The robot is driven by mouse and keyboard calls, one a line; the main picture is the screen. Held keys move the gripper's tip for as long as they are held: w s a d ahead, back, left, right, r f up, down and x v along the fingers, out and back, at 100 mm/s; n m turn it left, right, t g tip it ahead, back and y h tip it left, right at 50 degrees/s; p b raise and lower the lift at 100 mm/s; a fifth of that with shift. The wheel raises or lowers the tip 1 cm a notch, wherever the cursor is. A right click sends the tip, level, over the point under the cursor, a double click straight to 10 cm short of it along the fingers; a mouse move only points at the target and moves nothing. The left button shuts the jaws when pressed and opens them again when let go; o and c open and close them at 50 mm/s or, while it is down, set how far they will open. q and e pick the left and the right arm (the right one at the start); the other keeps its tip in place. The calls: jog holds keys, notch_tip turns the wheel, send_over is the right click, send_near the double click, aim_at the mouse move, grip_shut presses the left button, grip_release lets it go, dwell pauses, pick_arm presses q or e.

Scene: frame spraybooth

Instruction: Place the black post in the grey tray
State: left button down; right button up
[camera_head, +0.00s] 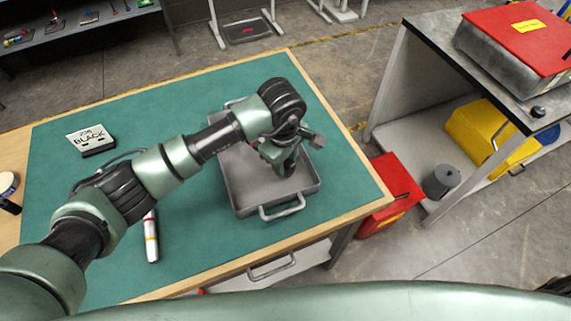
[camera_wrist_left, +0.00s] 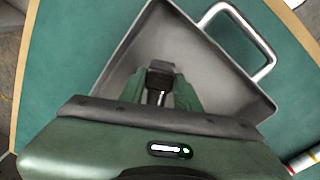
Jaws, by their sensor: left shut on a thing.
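The grey tray (camera_head: 240,185) lies on the green table top, with a wire handle at its near end. My left gripper (camera_head: 284,163) is over the right part of the tray, pointing down and shut on the black post (camera_head: 289,171). In the left wrist view the post (camera_wrist_left: 160,68) shows a dark head and a shiny metal shaft between the two green fingers, with the tray floor (camera_wrist_left: 200,62) behind it. I cannot tell whether the post touches the tray floor. My right gripper is out of view.
A sign reading "JOB BLACK" (camera_head: 90,140) stands on the table at the left. A white marker-like tube (camera_head: 151,238) lies left of the tray. A red box (camera_head: 385,190) is on the floor past the table's right edge. A bench (camera_head: 425,60) stands at the right.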

pick_arm(q)
notch_tip(320, 180, down, 2)
jog(key=shift+f, duration=0.1)
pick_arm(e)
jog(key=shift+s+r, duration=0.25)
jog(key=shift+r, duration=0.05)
pick_arm(q)
jog(key=shift+f, duration=0.2)
jog(key=c, duration=1)
grip_release()
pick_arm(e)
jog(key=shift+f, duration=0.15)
pick_arm(q)
jog(key=shift+r, duration=0.1)
